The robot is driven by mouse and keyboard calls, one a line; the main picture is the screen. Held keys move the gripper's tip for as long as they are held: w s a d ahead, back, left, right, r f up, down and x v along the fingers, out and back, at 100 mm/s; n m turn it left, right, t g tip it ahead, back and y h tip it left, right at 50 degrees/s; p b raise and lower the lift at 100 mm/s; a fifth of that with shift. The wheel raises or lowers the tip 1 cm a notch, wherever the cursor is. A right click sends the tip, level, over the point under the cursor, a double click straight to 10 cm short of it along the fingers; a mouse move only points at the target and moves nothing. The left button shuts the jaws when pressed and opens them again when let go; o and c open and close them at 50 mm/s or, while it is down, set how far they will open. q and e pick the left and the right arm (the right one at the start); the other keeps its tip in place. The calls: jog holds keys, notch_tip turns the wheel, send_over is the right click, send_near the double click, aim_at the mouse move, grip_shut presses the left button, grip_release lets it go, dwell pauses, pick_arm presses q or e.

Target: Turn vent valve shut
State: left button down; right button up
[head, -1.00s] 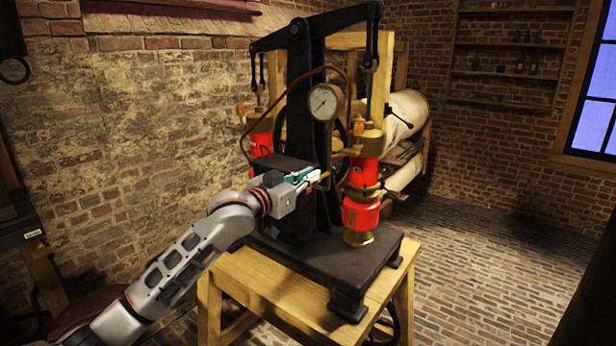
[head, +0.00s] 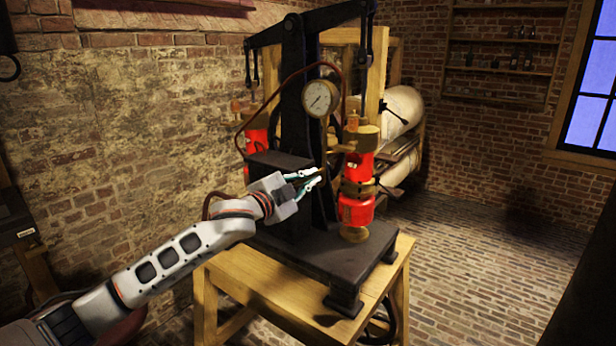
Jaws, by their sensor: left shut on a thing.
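My left gripper (head: 317,177) reaches in from the left to the front of the black pump machine (head: 295,125). Its fingertips are closed on a small part between the black column and the right red cylinder (head: 355,208). This part looks like the vent valve's handle, but the fingers mostly hide it and I cannot tell its angle. The round pressure gauge (head: 320,98) is above the gripper on the column. My right gripper is not in view.
The machine stands on a wooden table (head: 262,292). A second red cylinder (head: 256,143) is behind at left. A copper-red pipe (head: 262,103) curves from the gauge. The brick floor (head: 470,265) at right is clear. Wall shelves (head: 500,70) are far back.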

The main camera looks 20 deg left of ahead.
pick_arm(q)
jog(key=m, duration=0.3)
jog(key=f+m, duration=0.1)
jog(key=m, duration=0.2)
jog(key=shift+d+f, duration=0.2)
jog(key=shift+m, duration=0.3)
jog(key=c, duration=2.2)
grip_release()
jog(key=v, duration=1.2)
